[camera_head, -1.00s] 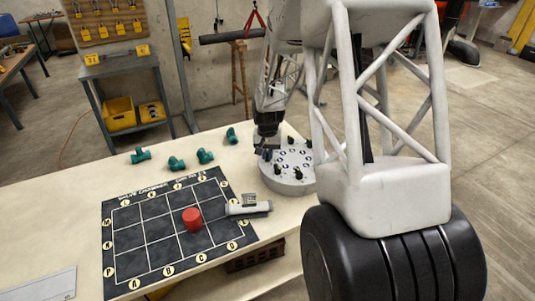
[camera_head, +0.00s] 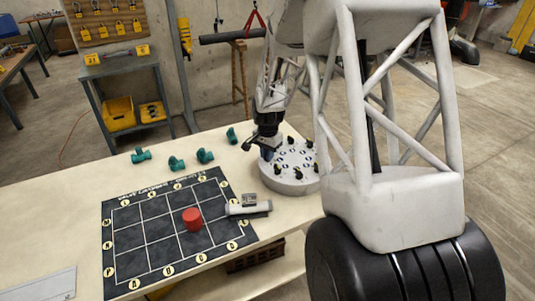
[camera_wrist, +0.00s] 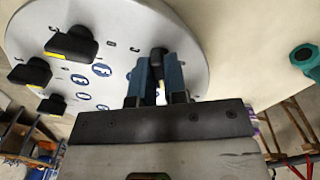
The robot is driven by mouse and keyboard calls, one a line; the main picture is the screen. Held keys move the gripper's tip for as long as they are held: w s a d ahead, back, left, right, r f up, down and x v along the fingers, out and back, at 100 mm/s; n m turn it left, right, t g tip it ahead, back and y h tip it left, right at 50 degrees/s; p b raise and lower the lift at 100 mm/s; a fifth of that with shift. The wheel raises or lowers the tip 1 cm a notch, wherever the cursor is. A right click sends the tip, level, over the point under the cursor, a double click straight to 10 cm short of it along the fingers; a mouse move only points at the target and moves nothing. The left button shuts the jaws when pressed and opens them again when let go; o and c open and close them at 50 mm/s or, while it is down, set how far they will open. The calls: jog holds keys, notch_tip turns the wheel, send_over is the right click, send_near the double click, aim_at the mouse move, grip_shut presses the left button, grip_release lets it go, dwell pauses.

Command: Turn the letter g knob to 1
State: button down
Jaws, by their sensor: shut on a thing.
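A round grey panel (camera_head: 284,185) with several black knobs and blue letter badges sits at the right end of the table. My gripper (camera_head: 266,153) points down over the panel's left edge. In the wrist view its two blue fingers (camera_wrist: 155,80) are closed on either side of a black knob (camera_wrist: 156,58), which has a pale pointer mark. The fingers hide part of this knob, and its letter badge cannot be made out. Other black knobs (camera_wrist: 72,43) with yellow-green marks stand free to the left. The small numbers around them are too blurred to read.
A dark grid board (camera_head: 160,247) with a red cylinder (camera_head: 192,219) lies left of the panel. A grey-white device (camera_head: 248,207) lies between them. Several green pipe fittings (camera_head: 176,163) stand along the table's back.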

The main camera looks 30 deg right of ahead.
jog(key=c, duration=1.2)
grip_release()
jog(key=shift+o, duration=0.2)
jog(key=shift+r, duration=0.15)
jog(key=shift+r, duration=3.75)
